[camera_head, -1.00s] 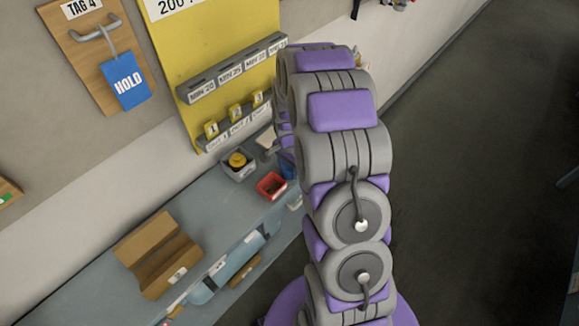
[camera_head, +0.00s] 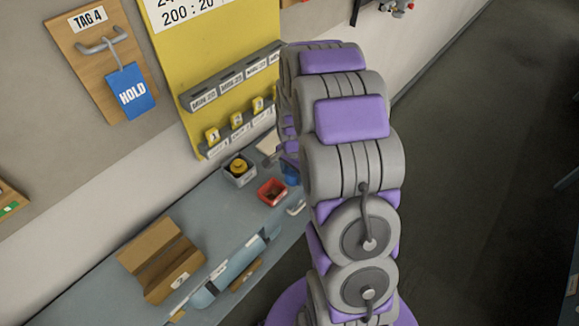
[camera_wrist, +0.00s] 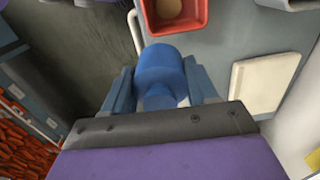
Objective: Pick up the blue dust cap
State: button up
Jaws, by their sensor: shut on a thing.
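The blue dust cap (camera_wrist: 162,68) is a round blue piece in the wrist view, between the two blue-grey fingers of my gripper (camera_wrist: 161,90). The fingers are shut on it from its left and right sides. Its lower part is partly hidden by the dark edge of my gripper's body. In the head view a bit of blue (camera_head: 290,173) shows beside my arm, right of the red bin; my arm hides most of the gripper there. I cannot tell how far the cap is above the bench.
The red bin (camera_head: 272,203) stands on the grey bench (camera_head: 110,270), and also shows in the wrist view (camera_wrist: 203,25). A grey bin (camera_head: 228,176) with a yellow-and-black item is beside it. A wooden cradle (camera_head: 148,245) and a blue cylinder (camera_head: 243,262) lie nearer. A yellow board rises behind.

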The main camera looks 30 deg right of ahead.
jog(key=s+r+p, duration=0.1)
jog(key=s+p, duration=0.1)
jog(key=s, duration=1.1)
jog(key=shift+a, duration=0.2)
jog(key=shift+r, duration=0.1)
